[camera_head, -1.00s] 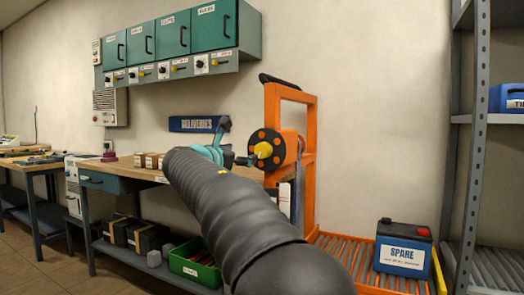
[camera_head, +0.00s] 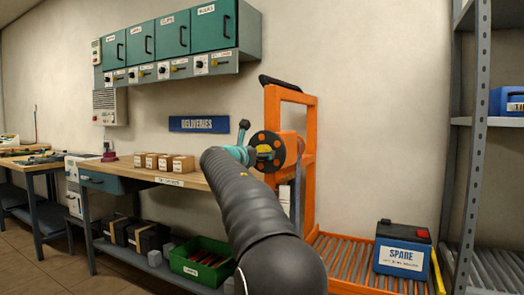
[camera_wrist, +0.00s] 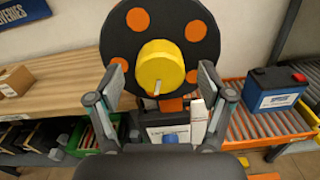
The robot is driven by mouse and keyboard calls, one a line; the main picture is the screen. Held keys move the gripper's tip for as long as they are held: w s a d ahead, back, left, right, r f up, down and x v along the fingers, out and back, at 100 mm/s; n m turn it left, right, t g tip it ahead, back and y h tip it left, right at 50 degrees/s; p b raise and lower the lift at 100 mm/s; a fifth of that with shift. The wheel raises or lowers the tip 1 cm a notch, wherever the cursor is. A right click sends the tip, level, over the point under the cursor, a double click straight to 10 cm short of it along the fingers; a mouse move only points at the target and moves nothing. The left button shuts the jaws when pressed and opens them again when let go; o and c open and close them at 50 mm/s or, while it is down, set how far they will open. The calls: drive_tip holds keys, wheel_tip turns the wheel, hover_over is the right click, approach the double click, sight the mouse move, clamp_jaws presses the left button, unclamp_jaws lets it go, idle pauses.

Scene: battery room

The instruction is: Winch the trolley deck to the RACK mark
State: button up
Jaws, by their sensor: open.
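The orange trolley (camera_head: 311,180) stands right of the bench, with an upright mast. A black winch disc with orange spots (camera_wrist: 205,45) and a yellow hub (camera_wrist: 160,66) is on the mast. My gripper (camera_wrist: 157,88) is open in front of the disc. Its fingers are spread to the left and right of the yellow hub, and I cannot tell whether they touch it. In the head view my arm partly hides the disc (camera_head: 266,137). The roller deck (camera_head: 337,250) is low and carries a blue SPARE battery (camera_head: 402,249). I cannot make out the RACK mark.
A grey metal rack (camera_head: 476,130) with a roller shelf stands at the right, a blue battery (camera_head: 506,100) above. A wooden bench (camera_head: 195,180) with several small boxes is at the left. A green crate (camera_head: 201,262) sits below it. A DELIVERIES sign (camera_head: 198,124) hangs behind.

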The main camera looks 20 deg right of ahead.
drive_tip(key=shift+x, duration=1.15)
drive_tip(key=c, duration=1.2)
drive_tip(key=shift+o, duration=0.2)
drive_tip(key=m+b, duration=0.1)
drive_tip(key=m, duration=0.4)
drive_tip(key=shift+s+f+m+b, duration=0.1)
drive_tip(key=shift+m+b, duration=0.2)
drive_tip(key=shift+m, duration=0.1)
drive_tip(key=m+b, duration=0.2)
drive_tip(key=m, duration=0.3)
drive_tip(key=shift+d+m, duration=0.1)
drive_tip(key=shift+m, duration=0.2)
